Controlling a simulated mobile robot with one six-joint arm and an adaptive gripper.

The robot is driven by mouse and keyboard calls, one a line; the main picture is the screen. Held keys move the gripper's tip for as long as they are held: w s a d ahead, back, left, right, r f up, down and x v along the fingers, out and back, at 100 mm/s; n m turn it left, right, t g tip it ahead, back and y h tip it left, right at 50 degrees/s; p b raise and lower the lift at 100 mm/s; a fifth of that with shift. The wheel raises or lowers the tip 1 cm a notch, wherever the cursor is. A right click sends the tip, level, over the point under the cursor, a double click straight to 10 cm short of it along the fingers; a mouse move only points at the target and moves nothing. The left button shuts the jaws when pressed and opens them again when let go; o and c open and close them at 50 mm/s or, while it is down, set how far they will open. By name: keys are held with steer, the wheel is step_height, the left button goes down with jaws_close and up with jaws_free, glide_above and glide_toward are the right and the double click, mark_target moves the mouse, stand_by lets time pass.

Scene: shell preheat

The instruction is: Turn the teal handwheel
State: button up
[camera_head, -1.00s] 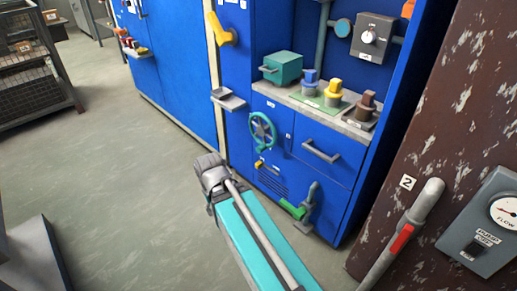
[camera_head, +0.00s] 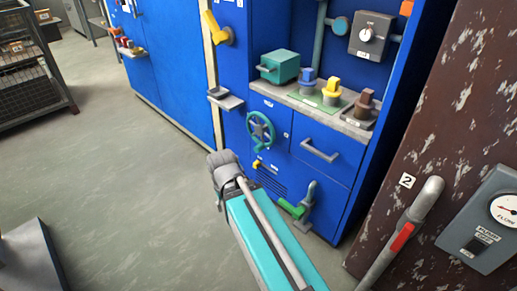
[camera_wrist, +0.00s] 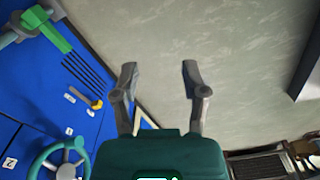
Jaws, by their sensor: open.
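The teal handwheel (camera_head: 261,131) is a spoked ring on the front of the blue cabinet, below the counter in the head view. It also shows in the wrist view (camera_wrist: 43,157), at the lower left, partly cut by the frame edge. My gripper (camera_wrist: 158,75) is open and empty in the wrist view, its two fingers apart over the grey floor. It is to the right of the wheel there and does not touch it. In the head view my arm reaches up to a spot below and left of the wheel; the fingers are hidden there.
A green-handled valve (camera_head: 293,209) and a small yellow lever (camera_head: 257,164) sit below the wheel. A drawer handle (camera_head: 320,150) is to its right, and a small grey tray (camera_head: 226,98) sticks out at upper left. A grey-red bar (camera_head: 402,237) stands at right.

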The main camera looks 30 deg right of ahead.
steer(key=o, duration=0.3)
steer(key=shift+d, duration=0.1)
steer(key=m+t+h+b, duration=0.4)
steer(key=m+h+b, duration=0.6)
steer(key=m+h, duration=0.35)
glide_toward(256, 148)
steer(key=shift+s+a+r+y, duration=0.3)
steer(key=shift+a+r, duration=0.2)
steer(key=shift+a, duration=0.2)
steer(key=shift+d, duration=0.1)
steer(key=b+x, duration=0.5)
steer(key=x, duration=0.7)
steer(key=shift+w+f, duration=0.15)
steer(key=shift+w+d+f+b, duration=0.1)
steer(key=shift+d+b, duration=0.1)
steer(key=shift+d, duration=0.15)
steer(key=shift+w+d+f+b, duration=0.1)
steer(key=shift+d+b, duration=0.05)
steer(key=shift+d, duration=0.15)
